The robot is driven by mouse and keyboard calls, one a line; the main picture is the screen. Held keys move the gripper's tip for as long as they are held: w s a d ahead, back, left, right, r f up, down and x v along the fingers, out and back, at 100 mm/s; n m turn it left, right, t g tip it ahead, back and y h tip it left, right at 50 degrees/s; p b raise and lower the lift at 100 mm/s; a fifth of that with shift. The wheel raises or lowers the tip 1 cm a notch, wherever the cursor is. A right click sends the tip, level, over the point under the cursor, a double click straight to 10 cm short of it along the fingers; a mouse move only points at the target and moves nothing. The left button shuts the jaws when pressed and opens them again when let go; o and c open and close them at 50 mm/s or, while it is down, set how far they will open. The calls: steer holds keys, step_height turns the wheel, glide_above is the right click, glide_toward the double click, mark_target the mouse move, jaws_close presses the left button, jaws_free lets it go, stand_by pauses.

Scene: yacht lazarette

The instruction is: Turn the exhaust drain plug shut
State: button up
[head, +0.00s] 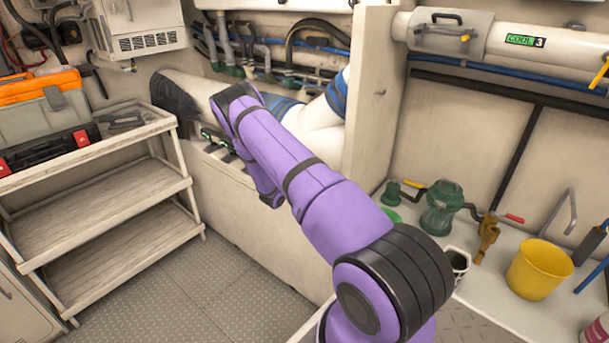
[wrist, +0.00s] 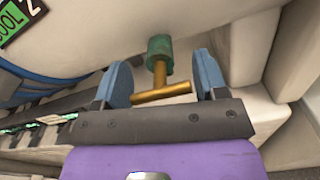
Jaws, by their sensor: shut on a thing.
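The exhaust drain plug (wrist: 161,93) shows in the wrist view as a brass T-handle on a short stem. It comes out of a green fitting (wrist: 159,48) on the underside of a pale pipe. My gripper (wrist: 163,84) has one blue finger at each end of the crossbar and is shut on it. The crossbar slants slightly, its right end higher in the picture. In the head view my purple arm reaches toward the pale pipe behind the low wall; the plug and my fingers are hidden there.
A shelf rack (head: 120,190) with a toolbox stands left. An upright partition (head: 368,95) is right of my arm. The right bench holds a green strainer (head: 441,208), a brass valve (head: 488,235) and a yellow bucket (head: 539,268). The floor (head: 180,285) between is clear.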

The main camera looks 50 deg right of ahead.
steer(key=o, duration=0.6)
steer(key=shift+a, duration=0.1)
steer(key=a, duration=1)
steer(key=shift+s+a, duration=0.35)
